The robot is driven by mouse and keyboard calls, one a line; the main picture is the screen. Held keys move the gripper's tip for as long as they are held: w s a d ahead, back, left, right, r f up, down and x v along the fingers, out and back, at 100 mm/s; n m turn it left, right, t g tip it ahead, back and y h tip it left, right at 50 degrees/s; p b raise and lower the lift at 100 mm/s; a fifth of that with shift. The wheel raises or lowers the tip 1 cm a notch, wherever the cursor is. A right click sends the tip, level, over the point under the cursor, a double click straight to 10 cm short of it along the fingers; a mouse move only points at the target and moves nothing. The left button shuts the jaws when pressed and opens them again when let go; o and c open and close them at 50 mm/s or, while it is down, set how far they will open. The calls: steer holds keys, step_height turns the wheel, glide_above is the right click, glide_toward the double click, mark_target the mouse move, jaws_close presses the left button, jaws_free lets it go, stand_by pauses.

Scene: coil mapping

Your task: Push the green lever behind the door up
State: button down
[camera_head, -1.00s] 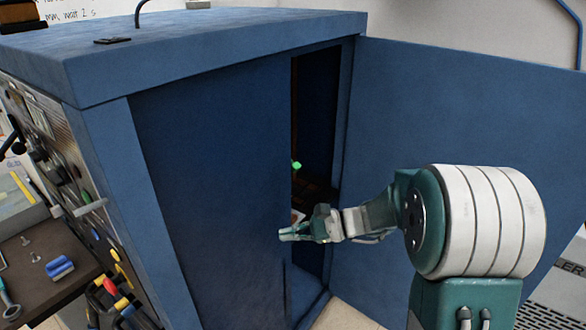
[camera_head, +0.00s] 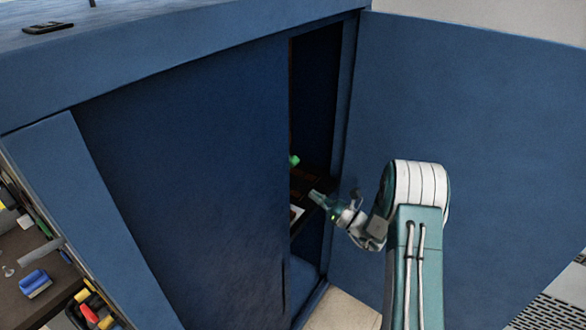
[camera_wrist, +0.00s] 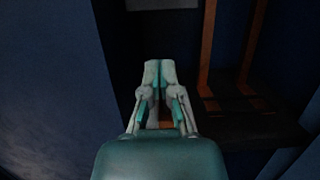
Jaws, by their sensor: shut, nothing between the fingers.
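The blue cabinet door (camera_head: 460,140) stands swung open to the right. The green lever end (camera_head: 294,160) shows as a small bright spot inside the dark opening, just past the edge of the left front panel; the rest of it is hidden. My gripper (camera_head: 314,195) is shut and empty at the opening, below and a little right of the green spot and apart from it in the picture. In the wrist view my gripper (camera_wrist: 160,66) points into the dark interior, and I cannot make out the lever there.
The left front panel (camera_head: 190,180) covers much of the cabinet's front. Inside, a dark shelf (camera_wrist: 250,125) and brown uprights (camera_wrist: 207,45) show in the wrist view. A side bench (camera_head: 40,285) with tools is at the left. Pale floor (camera_head: 345,312) shows below the opening.

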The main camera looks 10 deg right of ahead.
steer(key=x, duration=1)
steer(key=shift+s+d+r, duration=0.25)
steer(key=shift+s+r, duration=0.05)
steer(key=shift+r, duration=0.25)
steer(key=shift+s+d+r, duration=0.25)
steer(key=shift+d+r, duration=0.05)
steer(key=shift+r, duration=0.25)
steer(key=shift+s+d+r, duration=0.25)
steer(key=shift+s+r, duration=0.05)
steer(key=shift+r, duration=0.25)
steer(key=shift+s+d+r+g+h, duration=0.1)
steer(key=shift+s+r+g+h, duration=0.1)
steer(key=shift+g+h, duration=0.1)
